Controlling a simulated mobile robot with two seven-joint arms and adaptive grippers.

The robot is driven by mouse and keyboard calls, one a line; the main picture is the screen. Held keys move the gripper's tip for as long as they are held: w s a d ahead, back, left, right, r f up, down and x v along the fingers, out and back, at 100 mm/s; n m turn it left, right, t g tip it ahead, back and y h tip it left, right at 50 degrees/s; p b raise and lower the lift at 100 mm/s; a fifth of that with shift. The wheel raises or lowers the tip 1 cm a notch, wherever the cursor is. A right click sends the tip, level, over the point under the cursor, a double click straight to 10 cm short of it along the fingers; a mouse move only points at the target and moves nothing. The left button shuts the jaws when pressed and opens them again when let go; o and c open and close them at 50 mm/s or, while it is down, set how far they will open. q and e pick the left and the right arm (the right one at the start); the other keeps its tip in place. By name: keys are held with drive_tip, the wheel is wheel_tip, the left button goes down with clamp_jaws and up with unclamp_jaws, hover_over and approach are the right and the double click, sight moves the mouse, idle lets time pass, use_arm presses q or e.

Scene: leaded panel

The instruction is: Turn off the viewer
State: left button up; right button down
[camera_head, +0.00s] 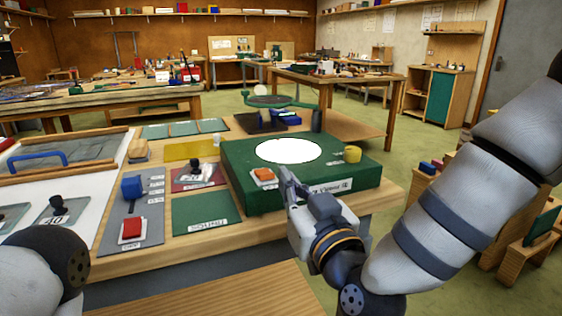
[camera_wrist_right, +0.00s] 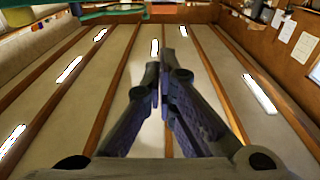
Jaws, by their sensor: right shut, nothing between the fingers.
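The viewer appears to be the green box (camera_head: 238,185) on the near wooden bench, with a bright white lit disc (camera_head: 288,151) on top. An orange-red rocker-like switch (camera_head: 264,175) sits at its near left corner and a yellow knob (camera_head: 352,154) at its right. A white label (camera_head: 331,187) on its front edge is partly covered by my arm. My right gripper (camera_head: 284,176) is shut and empty, its fingertips just right of the red switch; contact cannot be told. The fingers (camera_wrist_right: 158,75) also show in the wrist view, against the ceiling. My left gripper is not in view.
A round green stand (camera_head: 273,101) is behind the viewer.

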sight(270, 178)
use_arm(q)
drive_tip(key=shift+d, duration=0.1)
use_arm(e)
drive_tip(key=shift+w+a+r, duration=0.1)
drive_tip(key=shift+w+r, duration=0.05)
drive_tip(key=shift+r, duration=0.7)
